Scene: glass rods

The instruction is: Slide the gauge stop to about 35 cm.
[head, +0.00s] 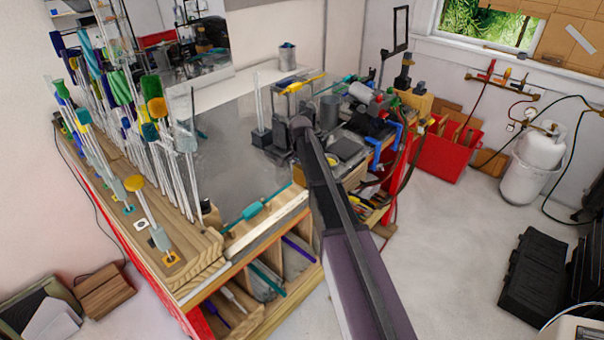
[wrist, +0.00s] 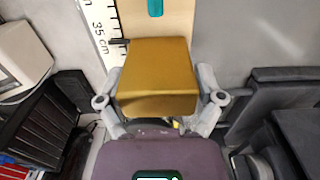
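The gauge stop, a brass-gold block (wrist: 155,75), sits between the two fingers of my gripper (wrist: 159,80) in the wrist view. The fingers press against its left and right sides. A white scale (wrist: 97,20) with black ticks runs along the left of a pale wooden strip (wrist: 165,24). The "35 cm" label stands just beyond the block's far left corner, beside a small dark pointer or tick. In the head view my arm reaches to the bench's right end; the stop and fingertips cannot be made out there.
A bench (head: 215,130) carries a rack of coloured glass rods (head: 150,130) on the left. A teal rod (head: 252,210) lies near its front edge. Tools and a blue clamp (head: 381,150) crowd its right end. The floor (head: 450,240) to the right is mostly clear.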

